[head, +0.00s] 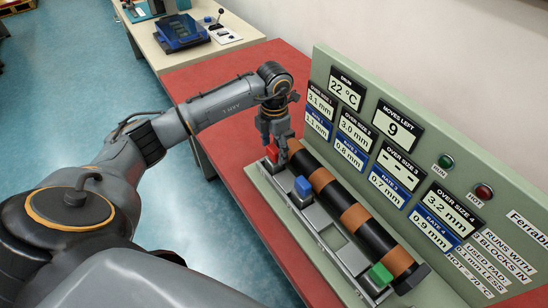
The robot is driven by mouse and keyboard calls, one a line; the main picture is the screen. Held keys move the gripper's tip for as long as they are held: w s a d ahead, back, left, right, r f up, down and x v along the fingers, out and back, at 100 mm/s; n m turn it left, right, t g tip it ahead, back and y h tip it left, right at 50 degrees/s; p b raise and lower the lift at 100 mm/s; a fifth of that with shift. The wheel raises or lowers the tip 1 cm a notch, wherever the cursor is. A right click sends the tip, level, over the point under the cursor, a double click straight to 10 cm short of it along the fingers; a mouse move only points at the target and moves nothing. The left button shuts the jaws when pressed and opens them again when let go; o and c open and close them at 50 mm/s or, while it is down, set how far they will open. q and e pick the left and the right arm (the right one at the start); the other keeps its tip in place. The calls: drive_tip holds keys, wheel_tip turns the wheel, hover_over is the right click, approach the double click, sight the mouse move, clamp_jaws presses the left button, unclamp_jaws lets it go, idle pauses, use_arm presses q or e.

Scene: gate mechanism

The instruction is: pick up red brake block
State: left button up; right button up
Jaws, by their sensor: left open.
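The red brake block (271,151) is at the far end of the grey slotted rail (330,238), beside the dark drum (383,241) with copper bands. My left gripper (275,139) points down right at the red block, with its open fingers around or just above it. The fingers partly hide the block, and I cannot tell whether they touch it. A blue block (303,187) sits farther along the rail, and a green block (379,275) sits near its close end. My right gripper is not in view.
A green panel (330,65) with several displays stands upright behind the drum, close to my left gripper. The red tabletop (215,77) is clear beyond the fixture. A second bench with a blue device (181,33) stands farther back.

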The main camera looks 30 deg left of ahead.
use_arm(q)
drive_tip(key=shift+f, duration=0.45)
drive_tip(key=shift+c, duration=0.4)
clamp_jaws()
drive_tip(key=shift+r, duration=0.2)
